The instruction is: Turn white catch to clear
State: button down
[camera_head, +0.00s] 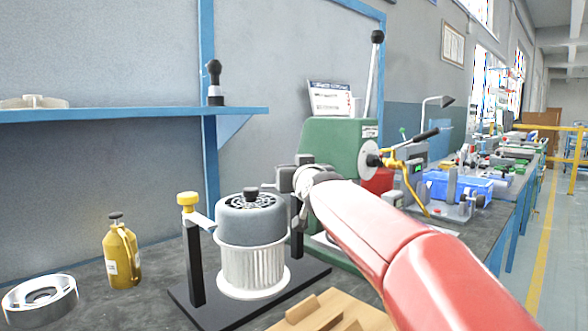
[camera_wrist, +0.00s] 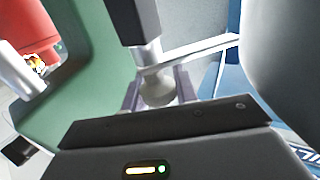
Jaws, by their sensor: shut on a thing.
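The blower (camera_head: 252,255) stands upright on a black base, with a grey cap (camera_head: 252,222) over a white ribbed body. A yellow-knobbed catch (camera_head: 188,200) sits on the black post at its left, its pale arm pointing toward the cap. The white catch is on the right post, mostly hidden by my gripper (camera_head: 288,178) in the head view. In the wrist view its round white knob (camera_wrist: 157,90) sits between the jaws of my gripper (camera_wrist: 158,96), which are shut on it. Its pale arm (camera_wrist: 200,54) runs right toward the grey cap (camera_wrist: 285,60); whether it overlaps the cap is unclear.
A green press (camera_head: 325,145) with a tall lever stands close behind my gripper. A yellow bottle (camera_head: 121,258) and a metal ring (camera_head: 40,300) are at the left. Wooden blocks (camera_head: 325,312) lie in front. A blue shelf (camera_head: 120,114) runs along the wall.

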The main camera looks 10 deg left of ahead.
jog(key=c, duration=1.1)
grip_release()
jog(key=v, duration=0.7)
jog(key=shift+s+d+p, duration=0.15)
jog(key=shift+s+p, duration=0.15)
jog(key=shift+s, duration=0.1)
jog(key=shift+c, duration=0.3)
